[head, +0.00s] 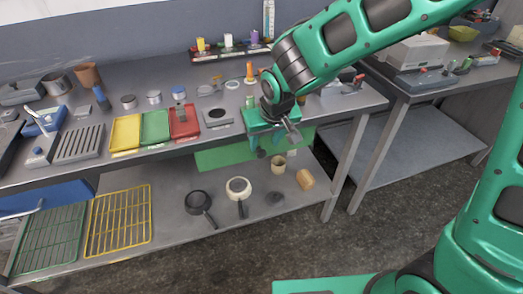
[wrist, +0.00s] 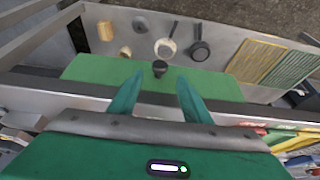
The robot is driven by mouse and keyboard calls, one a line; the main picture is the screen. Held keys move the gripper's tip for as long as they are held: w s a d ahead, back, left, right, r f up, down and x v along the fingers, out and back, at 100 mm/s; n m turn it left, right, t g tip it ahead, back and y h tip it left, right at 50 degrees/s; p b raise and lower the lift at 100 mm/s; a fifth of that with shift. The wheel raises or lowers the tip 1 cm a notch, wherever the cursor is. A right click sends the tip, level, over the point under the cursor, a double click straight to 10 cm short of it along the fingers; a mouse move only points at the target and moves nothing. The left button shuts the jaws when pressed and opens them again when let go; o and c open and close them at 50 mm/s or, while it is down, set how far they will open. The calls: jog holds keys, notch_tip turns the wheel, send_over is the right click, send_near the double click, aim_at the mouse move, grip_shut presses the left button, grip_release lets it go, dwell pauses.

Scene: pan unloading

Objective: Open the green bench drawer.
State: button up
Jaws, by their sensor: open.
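The green bench drawer (head: 222,158) shows as a green front under the bench's front edge in the head view. It fills the middle of the wrist view as a wide green panel (wrist: 90,70). A dark round knob (wrist: 160,68) stands on that panel. My gripper (wrist: 160,78) is open, and its two green fingers point at the panel with the knob between their tips, touching neither finger. In the head view my gripper (head: 272,138) is in front of the drawer's right part and hides some of it. I see no clear gap showing the drawer pulled out.
The bench top (head: 215,90) is crowded with trays, cups and tools. The lower shelf (head: 170,215) holds two pans, wire racks (head: 118,222) and small pots. A blue drawer (head: 70,192) is at the left. Bare floor (head: 250,255) lies in front.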

aim_at(262, 152)
jog(key=shift+x, duration=3.5)
jog(key=shift+c, duration=0.2)
grip_shut()
